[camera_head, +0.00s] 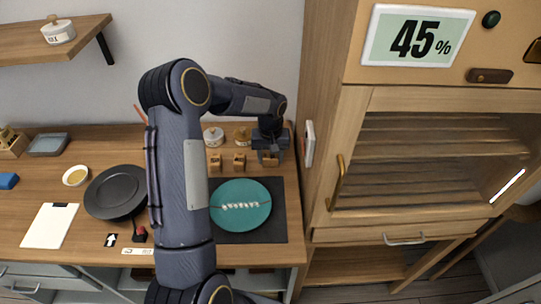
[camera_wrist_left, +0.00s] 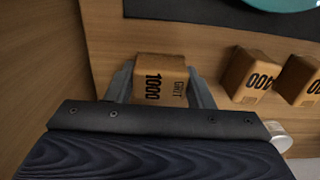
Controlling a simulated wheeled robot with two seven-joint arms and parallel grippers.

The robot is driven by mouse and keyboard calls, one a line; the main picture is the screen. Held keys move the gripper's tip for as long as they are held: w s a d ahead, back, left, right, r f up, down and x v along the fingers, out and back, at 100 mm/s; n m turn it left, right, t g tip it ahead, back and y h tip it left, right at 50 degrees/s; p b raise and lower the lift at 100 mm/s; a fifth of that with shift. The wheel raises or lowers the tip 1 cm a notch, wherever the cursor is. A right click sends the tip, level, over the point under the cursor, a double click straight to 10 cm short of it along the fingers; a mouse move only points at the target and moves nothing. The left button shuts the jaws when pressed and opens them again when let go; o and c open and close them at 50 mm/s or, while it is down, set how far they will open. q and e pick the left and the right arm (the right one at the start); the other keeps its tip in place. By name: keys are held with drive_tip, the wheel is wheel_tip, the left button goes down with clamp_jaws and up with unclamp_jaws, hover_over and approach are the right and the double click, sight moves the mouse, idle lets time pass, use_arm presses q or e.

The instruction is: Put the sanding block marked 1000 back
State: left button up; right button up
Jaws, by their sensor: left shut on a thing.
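The sanding block marked 1000 (camera_wrist_left: 160,78) is a tan block with black print, "GRIT 1000". My left gripper (camera_head: 268,160) is shut on it, with one finger on each side in the left wrist view. In the head view the held block (camera_head: 268,162) shows below the gripper at the back right of the table. Two similar blocks, one (camera_head: 239,161) and another (camera_head: 215,162), stand to its left. In the left wrist view the nearer one (camera_wrist_left: 247,76) is marked 400. I cannot tell whether the held block touches the table. My right gripper is not in view.
A teal plate (camera_head: 258,194) with a white seam row lies on a dark mat (camera_head: 275,231). A white lidded jar (camera_head: 213,137) stands behind the blocks. A wooden cabinet (camera_head: 330,200) rises at the right.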

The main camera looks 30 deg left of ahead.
use_arm(q)
drive_tip(key=shift+f, duration=0.25)
drive_tip(key=o, duration=0.9)
drive_tip(key=shift+r, duration=0.1)
drive_tip(key=shift+r, duration=0.1)
